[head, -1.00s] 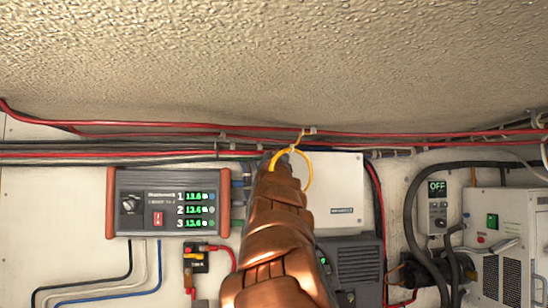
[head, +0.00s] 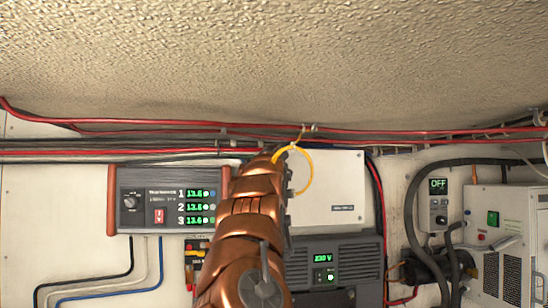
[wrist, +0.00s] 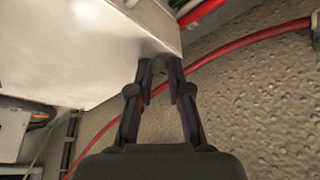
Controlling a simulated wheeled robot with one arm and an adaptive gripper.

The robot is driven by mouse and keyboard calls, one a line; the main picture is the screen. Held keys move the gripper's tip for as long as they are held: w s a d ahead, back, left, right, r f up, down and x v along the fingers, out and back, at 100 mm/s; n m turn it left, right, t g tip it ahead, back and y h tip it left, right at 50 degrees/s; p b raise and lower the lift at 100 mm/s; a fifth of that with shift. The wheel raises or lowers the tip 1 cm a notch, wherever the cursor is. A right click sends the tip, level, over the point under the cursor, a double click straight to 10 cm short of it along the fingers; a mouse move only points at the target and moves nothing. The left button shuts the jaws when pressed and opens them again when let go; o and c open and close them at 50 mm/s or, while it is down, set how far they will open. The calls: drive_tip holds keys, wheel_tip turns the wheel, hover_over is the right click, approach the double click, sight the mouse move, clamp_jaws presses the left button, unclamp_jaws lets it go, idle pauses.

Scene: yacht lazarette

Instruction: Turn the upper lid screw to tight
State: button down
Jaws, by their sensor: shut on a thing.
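The white box with the lid (head: 335,190) is fixed to the wall right of my arm in the head view. Its pale face (wrist: 85,45) fills the upper left of the wrist view. My gripper (wrist: 168,72) is at the box's edge, its two dark fingers converging on a small grey piece, which looks like the upper lid screw (wrist: 174,63). The fingers are shut on it. Its slot or mark is too small to read. In the head view my arm hides most of the gripper, the screw and the box's left edge.
A yellow loop (head: 308,172) hangs from the cable run in front of the box. Red cables (head: 180,126) run along the wall top under the rough ceiling. A three-row display unit (head: 168,200) is left; a dark 230 V unit (head: 340,262) sits below the box.

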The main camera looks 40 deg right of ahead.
drive_tip(key=shift+r+m, duration=0.1)
drive_tip(key=shift+m, duration=0.4)
idle(0.3)
drive_tip(key=c, duration=1.1)
unclamp_jaws()
drive_tip(key=shift+a, duration=0.1)
drive_tip(key=v, duration=1.2)
